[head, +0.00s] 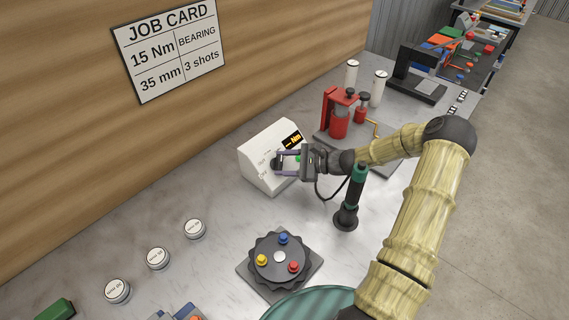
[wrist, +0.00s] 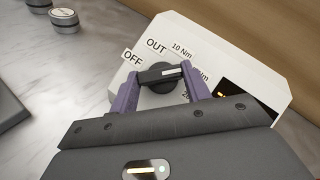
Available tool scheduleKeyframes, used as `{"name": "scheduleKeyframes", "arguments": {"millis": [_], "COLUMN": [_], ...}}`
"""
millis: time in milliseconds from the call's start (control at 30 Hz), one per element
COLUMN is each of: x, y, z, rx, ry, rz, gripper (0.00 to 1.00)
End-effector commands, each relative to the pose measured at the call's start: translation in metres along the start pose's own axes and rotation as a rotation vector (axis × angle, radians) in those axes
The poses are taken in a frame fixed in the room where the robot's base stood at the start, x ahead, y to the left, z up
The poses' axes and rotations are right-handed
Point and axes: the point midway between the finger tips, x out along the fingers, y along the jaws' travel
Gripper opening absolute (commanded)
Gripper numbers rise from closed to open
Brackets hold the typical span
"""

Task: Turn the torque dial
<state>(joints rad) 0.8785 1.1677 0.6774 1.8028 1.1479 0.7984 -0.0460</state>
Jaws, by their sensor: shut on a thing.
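The torque dial (wrist: 165,88) is a black round knob with a bar grip on the sloped face of a white control box (head: 261,179). My gripper (wrist: 160,75) has its two purple fingers at the two ends of the bar and is shut on it. A short white mark shows on the bar. Labels OFF, OUT and 10 Nm show around the dial; others are partly hidden by the right finger. In the head view my gripper (head: 281,162) covers much of the box face. The display (head: 292,140) shows dashes and Nm.
A job card (head: 170,45) on the wall reads 15 Nm, 35 mm, BEARING, 3 shots. A round fixture (head: 279,262) with coloured knobs lies in front.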

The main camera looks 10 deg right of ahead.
Motion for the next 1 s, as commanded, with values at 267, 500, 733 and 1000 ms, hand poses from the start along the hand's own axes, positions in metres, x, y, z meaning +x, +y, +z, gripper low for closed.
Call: {"name": "scheduleKeyframes", "arguments": {"millis": [267,500,733,1000], "x": [-0.001,-0.001,0.0,-0.019], "y": [-0.001,-0.001,0.0,0.0], "z": [-0.001,-0.001,0.0,-0.002], "rx": [0.002,0.001,0.001,0.0], "ry": [0.002,0.002,0.001,0.003], "rz": [-0.006,-0.004,-0.003,-0.003], "gripper": [0.24,0.69,0.69,0.69]}}
